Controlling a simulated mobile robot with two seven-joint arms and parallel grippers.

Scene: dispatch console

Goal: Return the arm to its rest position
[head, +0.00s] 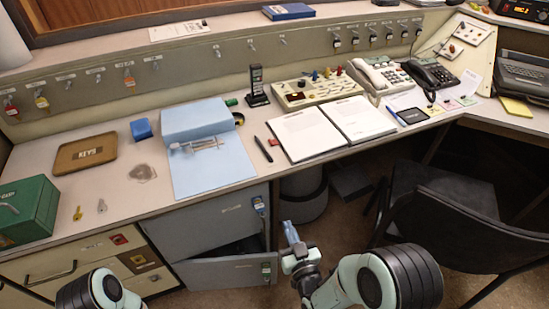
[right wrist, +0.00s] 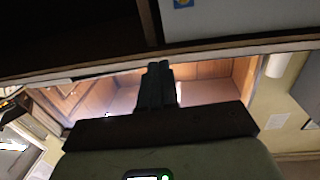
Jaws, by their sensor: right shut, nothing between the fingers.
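My right arm (head: 350,285) comes in from the bottom of the head view, over the floor in front of the desk. My right gripper (head: 291,232) is shut and empty, with its fingertips raised, right of the grey drawers in the picture. In the right wrist view the fingers (right wrist: 157,85) are together with nothing between them. Part of my left arm (head: 97,292) shows at the bottom left. Its gripper is not in view.
The desk edge and grey cabinet (head: 218,225) stand left of my right gripper. A lower drawer (head: 225,272) looks partly open, with a dark gap above it. A black chair (head: 450,215) stands to the right. A grey bin (head: 304,200) is under the desk.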

